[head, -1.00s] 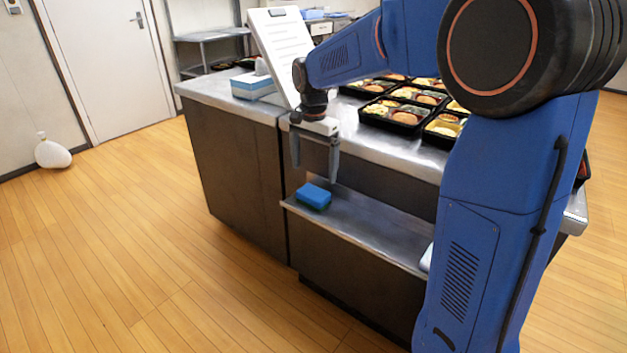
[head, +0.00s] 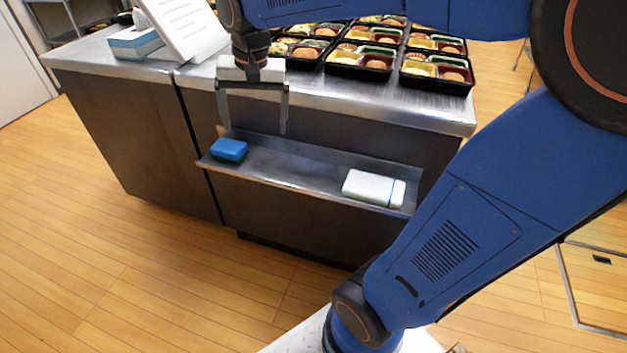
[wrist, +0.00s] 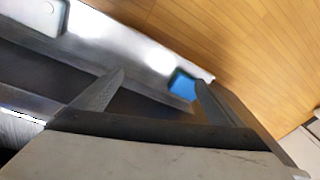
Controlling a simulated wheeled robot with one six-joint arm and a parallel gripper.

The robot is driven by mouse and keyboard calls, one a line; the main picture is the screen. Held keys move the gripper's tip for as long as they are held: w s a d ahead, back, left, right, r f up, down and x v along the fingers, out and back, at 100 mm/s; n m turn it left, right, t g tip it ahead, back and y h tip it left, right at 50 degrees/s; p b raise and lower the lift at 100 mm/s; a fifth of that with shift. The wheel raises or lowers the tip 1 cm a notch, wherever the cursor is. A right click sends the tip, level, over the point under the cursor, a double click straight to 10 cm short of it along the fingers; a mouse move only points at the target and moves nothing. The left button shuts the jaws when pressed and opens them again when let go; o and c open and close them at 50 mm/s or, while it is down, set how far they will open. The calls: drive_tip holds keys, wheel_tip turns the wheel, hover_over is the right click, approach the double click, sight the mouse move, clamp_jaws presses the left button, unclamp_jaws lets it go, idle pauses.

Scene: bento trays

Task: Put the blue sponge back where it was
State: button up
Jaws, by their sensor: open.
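The blue sponge (head: 229,150) lies on the left end of the metal shelf (head: 290,172) below the counter top. It has a blue top and a darker green underside. In the wrist view the sponge (wrist: 182,84) shows beyond the fingers, close to the right fingertip in the picture. My gripper (head: 255,131) is open and empty. It points down above the shelf, in front of the counter's edge, above and slightly right of the sponge. The fingers (wrist: 159,82) are apart, and I see no contact with the sponge.
A white box-like item (head: 373,188) lies on the right end of the shelf. Several filled bento trays (head: 437,86) stand on the counter (head: 330,97). A blue and white tissue box (head: 136,43) and a white sheet on a stand (head: 182,27) are at the left. The shelf's middle is clear.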

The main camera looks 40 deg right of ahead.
drive_tip(key=s+d+f+n+t, duration=0.1)
drive_tip(key=s+f+n, duration=0.2)
drive_tip(key=s, duration=0.6)
drive_tip(key=s+d+f+n+t, duration=0.2)
drive_tip(key=s+f+n, duration=0.1)
drive_tip(key=s, duration=0.7)
drive_tip(key=shift+s+f, duration=0.15)
drive_tip(key=shift+f, duration=0.05)
drive_tip(key=shift+d, duration=0.1)
